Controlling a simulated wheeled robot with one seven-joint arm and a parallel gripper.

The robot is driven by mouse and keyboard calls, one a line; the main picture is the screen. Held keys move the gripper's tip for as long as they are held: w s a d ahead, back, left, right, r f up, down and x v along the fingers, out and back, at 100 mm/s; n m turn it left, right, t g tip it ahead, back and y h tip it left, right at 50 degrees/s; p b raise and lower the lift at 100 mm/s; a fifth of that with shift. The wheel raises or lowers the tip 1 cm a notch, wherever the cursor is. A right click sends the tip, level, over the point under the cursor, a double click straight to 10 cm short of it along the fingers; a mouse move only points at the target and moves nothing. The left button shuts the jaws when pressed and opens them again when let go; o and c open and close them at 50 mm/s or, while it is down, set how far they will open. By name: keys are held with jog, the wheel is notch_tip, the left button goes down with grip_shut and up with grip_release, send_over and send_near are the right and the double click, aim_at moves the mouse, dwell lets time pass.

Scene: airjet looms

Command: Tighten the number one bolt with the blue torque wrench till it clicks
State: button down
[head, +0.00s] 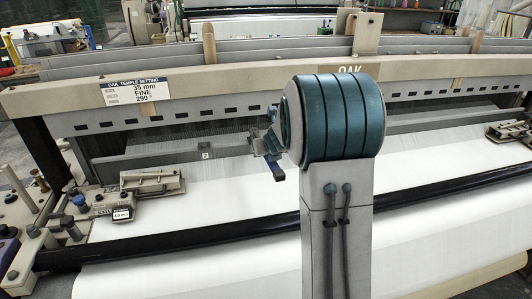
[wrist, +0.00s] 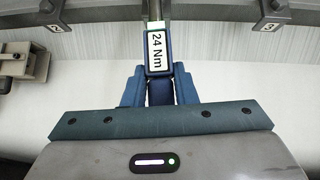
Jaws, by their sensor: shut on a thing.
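The blue torque wrench (wrist: 159,70) shows in the wrist view with a "24 Nm" label and a metal shaft running up out of the frame. My gripper (wrist: 159,88) is shut on its handle, with a blue finger on each side. The wrench's head is outside the wrist view. In the head view my gripper (head: 268,150) is left of my large teal arm joint, over the loom's front. My arm hides part of it there. I cannot make out the number one bolt in either view. A plate marked 2 (head: 205,155) is on the loom's beam, left of my gripper.
Two numbered brackets show at the wrist view's top left (wrist: 54,20) and top right (wrist: 270,20). White fabric (head: 200,265) spreads below a black roller (head: 170,239). A temple block (head: 138,192) stands at left, another (head: 510,132) at right.

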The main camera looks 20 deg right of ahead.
jog(key=shift+w+r+p, duration=0.15)
jog(key=shift+r+p, duration=0.15)
jog(key=shift+r, duration=0.3)
jog(key=shift+r+p, duration=0.1)
jog(key=shift+p, duration=0.6)
jog(key=shift+f, duration=0.2)
jog(key=shift+r, duration=0.15)
jog(key=shift+r+p, duration=0.5)
jog(key=shift+r, duration=0.15)
dwell(0.7)
jog(key=shift+r+p, duration=2.1)
jog(key=shift+r, duration=0.35)
